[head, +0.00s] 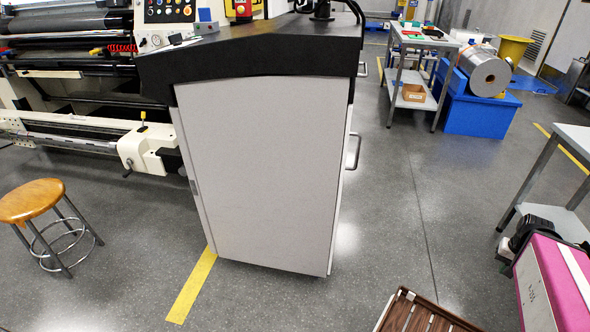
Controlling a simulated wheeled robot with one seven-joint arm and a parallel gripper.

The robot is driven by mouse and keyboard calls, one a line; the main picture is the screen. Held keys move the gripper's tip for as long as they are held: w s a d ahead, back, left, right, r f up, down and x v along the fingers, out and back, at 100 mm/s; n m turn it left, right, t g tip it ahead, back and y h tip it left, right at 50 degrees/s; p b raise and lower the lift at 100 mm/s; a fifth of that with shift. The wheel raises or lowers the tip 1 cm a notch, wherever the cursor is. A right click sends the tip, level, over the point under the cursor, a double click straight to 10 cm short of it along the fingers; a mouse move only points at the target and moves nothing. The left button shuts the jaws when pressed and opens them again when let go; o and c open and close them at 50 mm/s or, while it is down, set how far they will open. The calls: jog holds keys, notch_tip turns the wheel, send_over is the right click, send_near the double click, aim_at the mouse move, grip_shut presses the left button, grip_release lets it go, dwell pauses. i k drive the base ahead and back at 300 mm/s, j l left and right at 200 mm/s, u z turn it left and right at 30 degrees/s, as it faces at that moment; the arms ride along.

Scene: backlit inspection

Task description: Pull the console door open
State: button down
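The console (262,180) stands in the middle of the head view, a pale grey cabinet with a dark sloping top (255,50). Its broad plain side faces me. A bar handle (353,152) sticks out from its right side, about halfway up. The door face that carries this handle is seen almost edge-on, as a thin strip along the right edge. It looks flush with the cabinet, but I cannot tell for certain. A second handle (363,66) shows higher up and farther back. My gripper is not in view.
A wooden stool (32,201) stands at left, beside a large machine (75,100). A brown slatted tray (420,316) and a magenta-and-white box (550,280) are at lower right. A grey table (572,137) is at right, a cart (420,40) behind. Floor right of the console is clear.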

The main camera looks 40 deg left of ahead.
aim_at(348, 132)
jog(key=i+u, duration=0.2)
jog(key=u, duration=0.25)
jog(key=i+u, duration=0.2)
jog(key=u, duration=0.2)
jog(key=i+l+u, duration=0.15)
jog(key=u, duration=0.3)
jog(key=i+l+u, duration=0.15)
jog(key=u, duration=0.3)
